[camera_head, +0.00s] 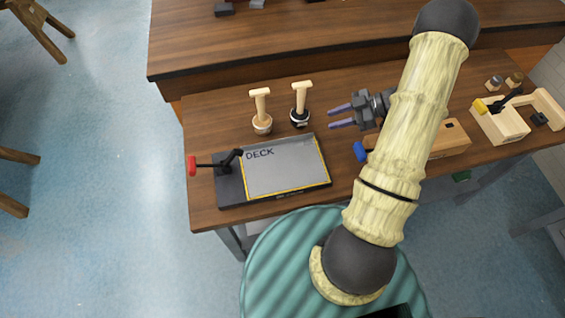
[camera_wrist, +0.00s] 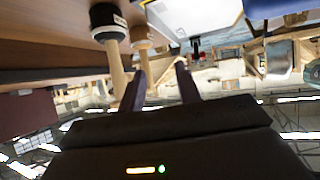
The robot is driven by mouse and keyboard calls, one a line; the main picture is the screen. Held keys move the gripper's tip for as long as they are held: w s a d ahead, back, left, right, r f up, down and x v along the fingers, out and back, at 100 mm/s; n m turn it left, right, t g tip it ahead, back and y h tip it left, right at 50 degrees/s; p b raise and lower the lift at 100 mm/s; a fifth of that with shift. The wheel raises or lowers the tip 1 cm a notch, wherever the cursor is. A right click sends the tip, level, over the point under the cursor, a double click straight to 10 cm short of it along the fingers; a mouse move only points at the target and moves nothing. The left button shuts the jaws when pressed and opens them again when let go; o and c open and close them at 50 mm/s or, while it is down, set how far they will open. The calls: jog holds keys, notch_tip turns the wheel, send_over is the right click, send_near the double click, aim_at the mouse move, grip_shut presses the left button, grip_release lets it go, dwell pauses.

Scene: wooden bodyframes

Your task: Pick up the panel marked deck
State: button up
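The panel marked DECK (camera_head: 283,168) is a flat grey sheet with a yellow edge, lying on a dark base (camera_head: 230,186) at the front left of the table. A toggle clamp with a red handle (camera_head: 192,165) stands at its left; its black arm reaches to the panel's upper left corner, and I cannot tell whether it presses on it. Part of the grey panel shows at the top of the wrist view (camera_wrist: 200,14). My gripper (camera_head: 340,116) is open and empty, above the table to the right of the panel. Its two fingers (camera_wrist: 160,90) are apart in the wrist view.
Two wooden-handled tools, one with a tan base (camera_head: 261,112) and one with a black base (camera_head: 299,104), stand upright behind the panel, left of my gripper. A wooden block with a blue end (camera_head: 445,138) and a wooden fixture (camera_head: 500,122) lie at the right. Bare wood (camera_head: 215,115) shows at the left.

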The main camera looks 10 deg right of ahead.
jog(key=shift+s+d+f+g, duration=0.1)
jog(key=shift+s+f+g, duration=0.1)
jog(key=shift+s, duration=0.2)
jog(key=shift+s+d+f+g, duration=0.1)
jog(key=shift+s+g, duration=0.1)
jog(key=shift+s, duration=0.2)
jog(key=shift+a, duration=0.1)
jog(key=p, duration=0.3)
send_near(286, 143)
jog(key=a, duration=0.3)
jog(key=shift+a+r, duration=0.15)
jog(key=shift+a, duration=0.25)
jog(key=x, duration=0.1)
jog(key=p+x, duration=0.1)
jog(key=x, duration=0.1)
jog(key=p+x, duration=0.1)
jog(key=shift+w+a+r, duration=0.2)
jog(key=shift+w+a, duration=0.15)
jog(key=shift+w, duration=0.05)
jog(key=shift+w+a+f, duration=0.1)
jog(key=shift+a+f, duration=0.1)
jog(key=shift+f, duration=0.05)
